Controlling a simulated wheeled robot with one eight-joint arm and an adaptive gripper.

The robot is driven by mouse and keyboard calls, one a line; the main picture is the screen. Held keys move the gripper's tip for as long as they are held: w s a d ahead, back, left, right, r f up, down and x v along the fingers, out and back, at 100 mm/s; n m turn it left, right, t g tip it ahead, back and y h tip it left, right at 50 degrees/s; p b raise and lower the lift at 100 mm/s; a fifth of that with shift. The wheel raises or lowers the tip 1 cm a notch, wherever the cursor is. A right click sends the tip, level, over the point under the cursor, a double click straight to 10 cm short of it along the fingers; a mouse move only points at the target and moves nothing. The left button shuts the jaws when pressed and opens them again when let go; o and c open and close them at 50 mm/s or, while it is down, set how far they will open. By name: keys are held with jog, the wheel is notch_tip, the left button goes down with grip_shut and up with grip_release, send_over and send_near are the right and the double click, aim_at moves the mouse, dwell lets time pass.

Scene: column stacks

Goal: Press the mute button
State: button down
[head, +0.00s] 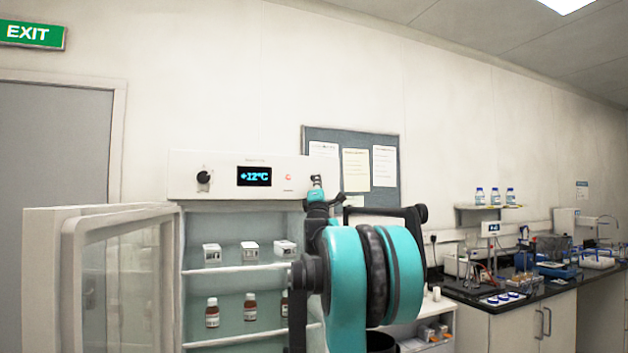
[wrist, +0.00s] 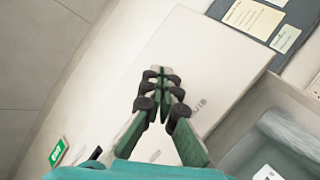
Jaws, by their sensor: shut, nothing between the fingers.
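The control panel (head: 225,165) runs across the top of an open glass-door fridge in the head view. It bears a black knob (head: 203,177), a display (head: 254,176) reading +12°C and a small red mark (head: 288,177). My gripper (head: 316,181) is at the panel's right end, and I cannot tell whether it touches it. No mute button can be made out; my gripper and arm cover that end. In the wrist view my gripper (wrist: 160,74) is shut and empty, its fingertips together in front of a plain white surface (wrist: 205,62) with small unreadable grey marks.
The fridge door (head: 120,275) stands open at the left. White boxes (head: 250,251) and brown bottles (head: 212,312) stand on its shelves. A pinboard (head: 385,196) hangs behind my arm. A lab bench (head: 525,300) with equipment is at the right.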

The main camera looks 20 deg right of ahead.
jog(key=shift+w, duration=0.15)
jog(key=shift+w, duration=0.3)
jog(key=shift+w, duration=0.35)
dwell(1.0)
jog(key=shift+s, duration=0.8)
jog(key=s, duration=0.5)
dwell(0.4)
dwell(0.7)
